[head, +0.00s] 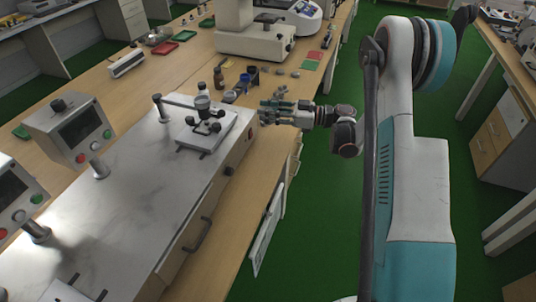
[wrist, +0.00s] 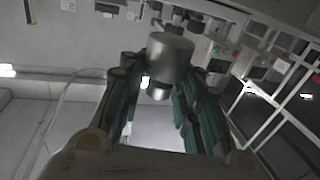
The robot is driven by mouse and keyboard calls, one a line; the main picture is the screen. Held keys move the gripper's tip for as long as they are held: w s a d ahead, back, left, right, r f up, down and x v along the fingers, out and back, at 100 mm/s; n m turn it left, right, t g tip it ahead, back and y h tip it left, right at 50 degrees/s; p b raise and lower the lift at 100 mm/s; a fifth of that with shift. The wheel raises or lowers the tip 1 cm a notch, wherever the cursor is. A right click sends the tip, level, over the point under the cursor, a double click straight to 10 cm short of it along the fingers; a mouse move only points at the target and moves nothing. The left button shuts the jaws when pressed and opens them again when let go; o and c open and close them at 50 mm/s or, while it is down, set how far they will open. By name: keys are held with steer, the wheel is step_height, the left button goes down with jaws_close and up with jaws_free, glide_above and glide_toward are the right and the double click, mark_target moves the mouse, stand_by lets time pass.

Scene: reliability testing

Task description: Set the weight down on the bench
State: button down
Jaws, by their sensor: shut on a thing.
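My gripper (head: 268,110) is at the right edge of the wooden bench (head: 178,72), beside the metal test machine. In the wrist view its teal fingers (wrist: 160,95) are closed around a silver cylindrical weight (wrist: 171,58), which sticks out beyond the fingertips. A narrower part of the weight shows between the fingers. In the head view the weight is too small and covered to make out for sure. I cannot tell from these views how high the weight is above the bench.
The test machine (head: 125,185), with a clamp fixture on top, stands just left of my gripper. Dark cups, a brown bottle (head: 218,77) and several small grey pieces (head: 280,72) stand behind it. Red and green squares (head: 314,55) lie farther back. The green floor is on the right.

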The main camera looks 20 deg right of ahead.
step_height(320, 180, down, 18)
steer(key=b, duration=0.5)
steer(key=shift+r+b, duration=0.2)
steer(key=shift+b, duration=0.15)
steer(key=shift+f, duration=0.1)
steer(key=c, duration=1.2)
jaws_free()
steer(key=shift+o, duration=0.2)
steer(key=shift+d, duration=0.15)
steer(key=p+v, duration=0.4)
steer(key=v, duration=0.7)
steer(key=shift+s+d, duration=0.2)
steer(key=shift+d, duration=0.1)
